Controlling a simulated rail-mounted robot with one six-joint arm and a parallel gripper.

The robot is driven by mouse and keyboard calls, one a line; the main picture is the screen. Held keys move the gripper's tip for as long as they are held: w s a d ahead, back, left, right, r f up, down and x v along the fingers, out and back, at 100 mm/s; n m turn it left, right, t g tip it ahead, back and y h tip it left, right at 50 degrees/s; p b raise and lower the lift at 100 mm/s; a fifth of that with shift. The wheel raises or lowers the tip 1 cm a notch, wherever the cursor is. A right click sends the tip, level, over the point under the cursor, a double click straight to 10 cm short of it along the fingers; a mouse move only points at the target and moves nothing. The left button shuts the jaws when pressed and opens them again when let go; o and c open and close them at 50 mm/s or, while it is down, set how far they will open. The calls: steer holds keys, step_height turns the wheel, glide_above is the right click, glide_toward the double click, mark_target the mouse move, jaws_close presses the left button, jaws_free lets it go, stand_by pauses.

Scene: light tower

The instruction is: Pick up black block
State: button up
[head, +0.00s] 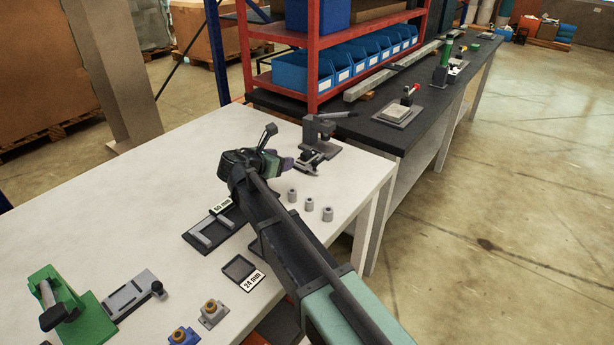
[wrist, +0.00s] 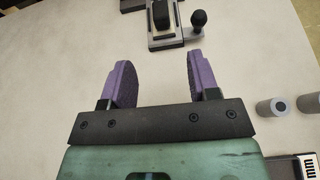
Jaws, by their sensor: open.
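A black block (wrist: 161,15) sits in a grey fixture (wrist: 163,40) at the top of the wrist view, ahead of my gripper. The fixture has a black ball knob (wrist: 199,18) on its right side. In the head view, my gripper (head: 284,164) is over the far part of the white table, just left of a small grey fixture with an upright. The block cannot be told clearly there. My gripper also shows in the wrist view (wrist: 157,68), its two purple fingers apart with nothing between them. Bare table shows between the fingers.
Several grey cylinders (head: 310,204) stand right of my gripper. A 60 mm tray (head: 200,238) and a 24 mm tray (head: 238,268) lie nearer. A green tool (head: 85,318) is at front left. A red shelf with blue bins (head: 312,75) rises behind.

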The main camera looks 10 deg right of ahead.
mark_target(303, 154)
steer(key=shift+r, duration=0.15)
steer(key=b+x, duration=0.1)
steer(key=x, duration=0.4)
steer(key=shift+w+d+b, duration=0.1)
steer(key=shift+b, duration=0.3)
steer(key=shift+w+d, duration=0.15)
steer(key=shift+d, duration=0.05)
steer(key=b+x, duration=0.2)
steer(key=x, duration=0.3)
jaws_close()
steer(key=shift+r, duration=0.1)
